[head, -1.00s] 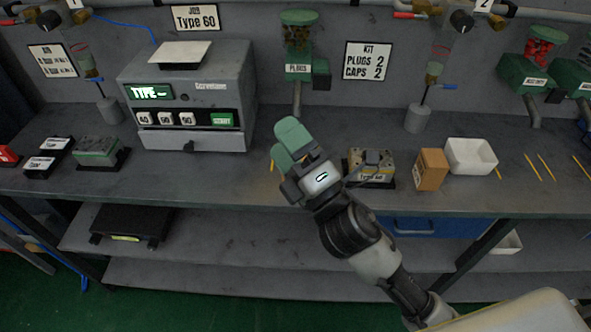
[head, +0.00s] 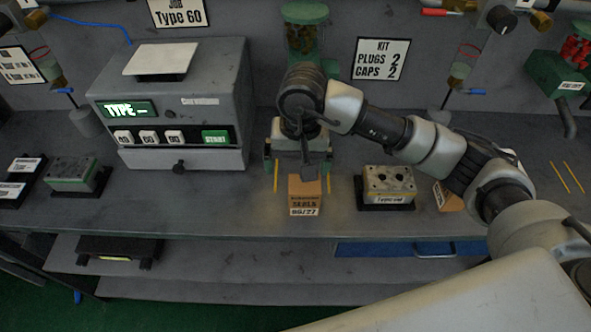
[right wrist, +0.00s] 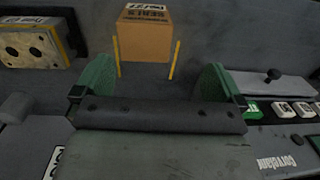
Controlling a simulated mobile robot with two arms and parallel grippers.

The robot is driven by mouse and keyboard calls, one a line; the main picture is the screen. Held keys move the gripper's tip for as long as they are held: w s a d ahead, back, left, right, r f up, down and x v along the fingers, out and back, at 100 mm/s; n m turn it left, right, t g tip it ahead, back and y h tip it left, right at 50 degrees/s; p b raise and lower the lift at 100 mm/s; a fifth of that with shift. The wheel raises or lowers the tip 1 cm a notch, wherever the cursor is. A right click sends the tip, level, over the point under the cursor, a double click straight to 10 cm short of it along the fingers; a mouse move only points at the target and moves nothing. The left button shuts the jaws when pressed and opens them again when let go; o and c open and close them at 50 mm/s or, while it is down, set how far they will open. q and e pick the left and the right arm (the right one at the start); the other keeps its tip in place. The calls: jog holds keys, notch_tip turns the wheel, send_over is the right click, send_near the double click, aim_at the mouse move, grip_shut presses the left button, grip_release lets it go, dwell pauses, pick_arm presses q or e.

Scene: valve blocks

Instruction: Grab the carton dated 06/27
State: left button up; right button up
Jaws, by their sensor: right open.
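A small brown carton (head: 305,196) stands on the bench between two yellow marks, its label reading SEALS with a small date that looks like 06/27. In the right wrist view the carton (right wrist: 145,35) appears upside down, ahead of the fingers. My right gripper (head: 297,166) is behind the carton in the head view, its green fingers apart. In the right wrist view the open gripper (right wrist: 156,80) has nothing between its fingers, and a gap shows before the carton. A second brown carton (head: 446,197) is partly hidden by my right arm. My left gripper is not in view.
A grey tester (head: 175,105) with buttons stands left of the carton. A valve block (head: 389,184) sits on a black holder to the right, and another block (head: 75,175) at the left. A plug dispenser (head: 305,35) is behind my gripper. The bench's front edge is close.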

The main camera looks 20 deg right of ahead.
aim_at(305, 190)
jog(key=shift+w+d+h, duration=0.3)
jog(key=shift+w+d, duration=0.15)
jog(key=shift+w, duration=0.15)
jog(key=shift+s+d+f, duration=0.1)
jog(key=shift+s+f, duration=0.05)
jog(key=shift+f, duration=0.25)
jog(key=s+f, duration=0.1)
jog(key=f+p, duration=0.1)
jog(key=f, duration=0.1)
jog(key=shift+s, duration=0.35)
jog(key=shift+w+f+p, duration=0.15)
jog(key=shift+f+p, duration=0.15)
jog(key=shift+f, duration=0.1)
jog(key=shift+w+f, duration=0.15)
jog(key=shift+f, duration=0.15)
jog(key=f+p, duration=0.2)
jog(key=f, duration=0.2)
jog(key=shift+d+p, duration=0.25)
jog(key=shift+p, duration=0.15)
jog(key=shift+f, duration=0.45)
jog(key=shift+c, duration=0.6)
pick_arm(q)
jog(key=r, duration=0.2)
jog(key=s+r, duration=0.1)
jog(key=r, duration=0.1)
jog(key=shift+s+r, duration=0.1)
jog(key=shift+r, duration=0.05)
pick_arm(e)
jog(key=c, duration=1)
